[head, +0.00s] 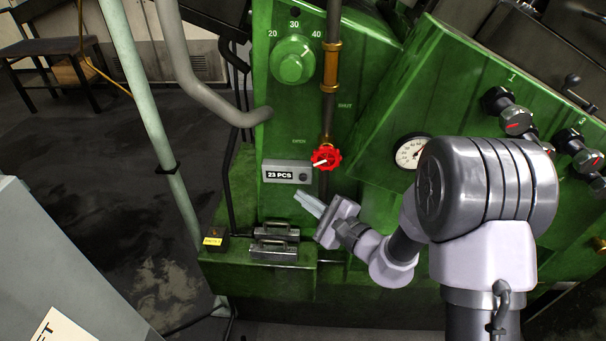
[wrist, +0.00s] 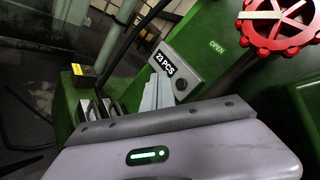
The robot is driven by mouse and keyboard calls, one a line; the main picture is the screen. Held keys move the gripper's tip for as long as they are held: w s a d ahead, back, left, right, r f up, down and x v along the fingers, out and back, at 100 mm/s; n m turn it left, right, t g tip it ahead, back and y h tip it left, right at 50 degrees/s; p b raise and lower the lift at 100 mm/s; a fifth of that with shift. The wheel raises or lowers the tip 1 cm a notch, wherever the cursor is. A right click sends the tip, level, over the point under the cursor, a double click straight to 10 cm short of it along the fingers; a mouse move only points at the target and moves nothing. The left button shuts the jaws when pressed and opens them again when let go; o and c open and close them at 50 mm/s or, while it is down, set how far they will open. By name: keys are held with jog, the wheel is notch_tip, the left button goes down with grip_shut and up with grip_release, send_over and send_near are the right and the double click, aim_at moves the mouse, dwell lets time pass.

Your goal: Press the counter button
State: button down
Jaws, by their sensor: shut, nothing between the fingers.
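The counter (head: 287,172) is a small grey box on the green machine front, with a display reading "23 PCS". Its round dark button (head: 303,177) sits at the right of the display. In the wrist view the counter (wrist: 168,68) shows just beyond my fingers, with the button (wrist: 181,84) at its lower right. My gripper (head: 299,195) is shut and empty, its fingertips just below the counter in the head view. In the wrist view my gripper (wrist: 158,82) overlaps the counter's lower left part. I cannot tell whether the fingertips touch it.
A red valve wheel (head: 326,158) sits close to the right of the counter. Two metal handles (head: 273,249) and a dark box with a yellow label (head: 214,240) lie on the ledge below. A gauge (head: 412,151) is farther right. A pale vertical pipe (head: 150,110) stands left.

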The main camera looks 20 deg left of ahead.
jog(key=shift+w+a, duration=0.2)
jog(key=shift+w, duration=0.45)
jog(key=shift+w+a, duration=0.15)
jog(key=shift+w, duration=0.5)
dwell(1.0)
jog(key=shift+w+a, duration=0.1)
jog(key=shift+w, duration=0.3)
jog(key=shift+w+a, duration=0.1)
jog(key=shift+w, duration=0.3)
dwell(0.6)
jog(key=shift+s+b, duration=0.1)
jog(key=shift+b, duration=0.2)
jog(key=shift+s+d+b, duration=0.2)
jog(key=shift+s+b, duration=0.15)
jog(key=shift+s, duration=0.35)
jog(key=shift+s, duration=0.1)
jog(key=s+b, duration=0.1)
jog(key=s, duration=0.1)
jog(key=s+d+b, duration=0.1)
jog(key=s, duration=0.1)
jog(key=shift+s+d, duration=0.1)
jog(key=shift+s, duration=0.25)
